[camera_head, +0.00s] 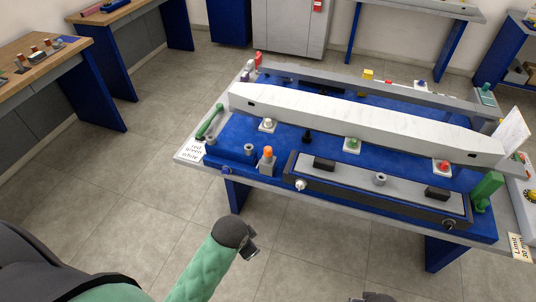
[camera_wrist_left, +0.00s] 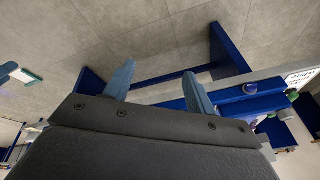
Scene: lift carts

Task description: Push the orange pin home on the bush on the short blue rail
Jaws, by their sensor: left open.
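The orange pin (camera_head: 268,150) stands upright in a grey bush (camera_head: 266,165) on the blue front strip (camera_head: 235,162) of the fixture, left of a long grey tray. How deep the pin sits is too small to tell. My left gripper (camera_head: 250,252) is in front of and below the table edge, over the floor, well apart from the pin. In the left wrist view, the left gripper (camera_wrist_left: 160,82) is open, with two blue-grey fingers spread and nothing between them.
A long white beam (camera_head: 360,125) lies across the fixture behind the pin. The grey tray (camera_head: 380,187) with black blocks is just right of it. Another grey bush (camera_head: 221,149) and a label card (camera_head: 194,150) are to the left. The floor before the table is clear.

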